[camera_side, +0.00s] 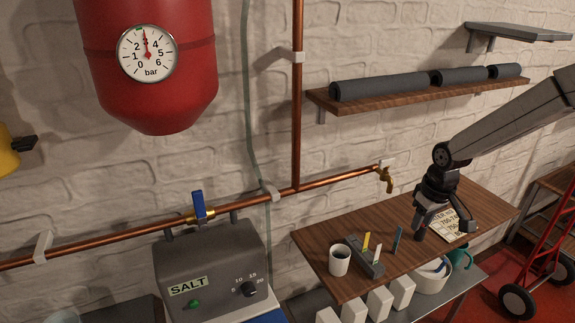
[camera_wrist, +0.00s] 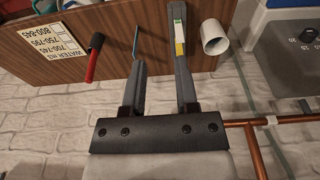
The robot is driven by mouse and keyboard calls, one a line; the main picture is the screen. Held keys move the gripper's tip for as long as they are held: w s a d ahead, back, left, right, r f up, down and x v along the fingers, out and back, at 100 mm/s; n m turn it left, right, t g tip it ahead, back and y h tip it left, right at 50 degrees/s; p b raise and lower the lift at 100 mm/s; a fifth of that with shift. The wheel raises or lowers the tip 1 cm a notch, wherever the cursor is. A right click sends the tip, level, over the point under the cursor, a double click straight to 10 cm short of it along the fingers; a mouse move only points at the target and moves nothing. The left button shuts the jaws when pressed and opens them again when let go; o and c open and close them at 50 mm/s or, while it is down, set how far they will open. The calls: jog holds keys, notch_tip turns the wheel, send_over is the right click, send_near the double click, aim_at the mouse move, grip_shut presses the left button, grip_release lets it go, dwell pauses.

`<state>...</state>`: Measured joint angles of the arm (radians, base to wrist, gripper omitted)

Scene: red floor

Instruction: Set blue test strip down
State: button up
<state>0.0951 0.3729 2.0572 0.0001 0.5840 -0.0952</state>
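The blue test strip (camera_side: 397,240) is a thin blue piece on the wooden table, just right of the grey rack (camera_side: 371,266). I cannot tell whether it stands or lies. In the wrist view the blue strip (camera_wrist: 135,42) shows past the tip of the left finger. My gripper (camera_side: 444,230) is to the right of the strip in the side view, apart from it, with its fingers spread. In the wrist view my gripper (camera_wrist: 161,64) is open, with nothing between the fingers. A yellow strip (camera_side: 366,241) and a pale strip (camera_side: 377,252) stand in the rack.
A white cup (camera_side: 340,261) stands left of the rack. A printed card (camera_side: 452,229) lies below my gripper. A red and black object (camera_wrist: 93,58) is near the card (camera_wrist: 52,42). White containers (camera_side: 380,302) sit on the lower shelf. A brass tap (camera_side: 386,180) overhangs the table's back.

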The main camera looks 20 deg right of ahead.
jog(key=s+a+t, duration=0.1)
jog(key=s+a, duration=0.3)
jog(key=s, duration=0.8)
jog(key=shift+s+r, duration=0.25)
jog(key=shift+s, duration=0.15)
dwell(0.4)
